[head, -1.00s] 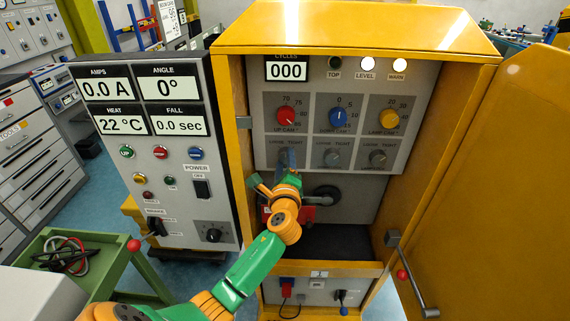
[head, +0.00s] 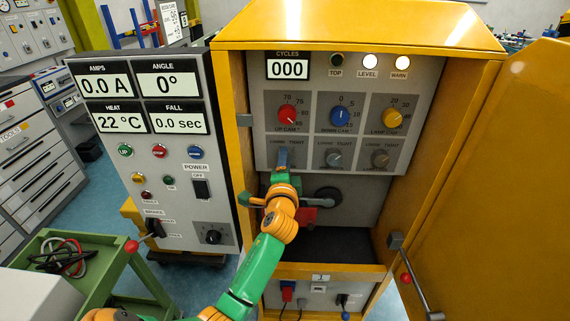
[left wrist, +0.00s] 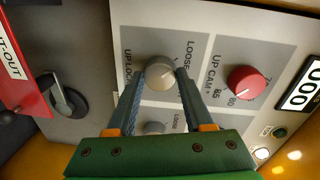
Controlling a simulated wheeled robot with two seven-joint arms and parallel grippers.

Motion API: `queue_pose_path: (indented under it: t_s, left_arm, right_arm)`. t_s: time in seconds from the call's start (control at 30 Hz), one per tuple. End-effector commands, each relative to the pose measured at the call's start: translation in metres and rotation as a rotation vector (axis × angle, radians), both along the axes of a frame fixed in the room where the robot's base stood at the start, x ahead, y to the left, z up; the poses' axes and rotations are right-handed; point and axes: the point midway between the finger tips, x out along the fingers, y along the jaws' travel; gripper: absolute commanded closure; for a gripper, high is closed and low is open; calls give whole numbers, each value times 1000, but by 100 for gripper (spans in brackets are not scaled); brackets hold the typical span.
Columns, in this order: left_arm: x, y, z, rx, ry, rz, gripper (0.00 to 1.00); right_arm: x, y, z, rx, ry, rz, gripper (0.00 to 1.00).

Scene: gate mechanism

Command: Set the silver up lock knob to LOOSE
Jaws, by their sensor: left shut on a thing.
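The silver up lock knob (left wrist: 160,72) sits on a grey plate under the red up cam knob (left wrist: 244,82). My left gripper (left wrist: 159,80) is shut on it, one finger on each side. In the head view my left gripper (head: 282,156) reaches up to the lower left plate of the panel and hides the knob. The word LOOSE shows beside the knob in the left wrist view. I cannot tell clearly which word the knob's pointer faces. My right gripper is not in view.
Two more lock knobs, the middle one (head: 333,159) and the right one (head: 380,159), sit to the right. The open yellow door (head: 485,190) stands at right.

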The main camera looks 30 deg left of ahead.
Motion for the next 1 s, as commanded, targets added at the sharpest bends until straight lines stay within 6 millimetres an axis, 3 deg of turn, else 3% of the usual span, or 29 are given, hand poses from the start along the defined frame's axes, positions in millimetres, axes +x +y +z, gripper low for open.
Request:
queue_pose_path:
  t_s: [0.63, 0.67, 0.77, 1.0]
  left_arm:
    - [0, 0, 1, -40, -28, -1, 100]
    - [0, 0, 1, -40, -28, -1, 46]
    - [0, 0, 1, -39, -27, -1, 19]
    - [0, 0, 1, -38, -26, -1, 19]
  right_arm:
    - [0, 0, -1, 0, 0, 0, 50]
    - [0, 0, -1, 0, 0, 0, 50]
    - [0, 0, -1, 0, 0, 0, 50]
    - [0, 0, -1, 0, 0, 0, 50]
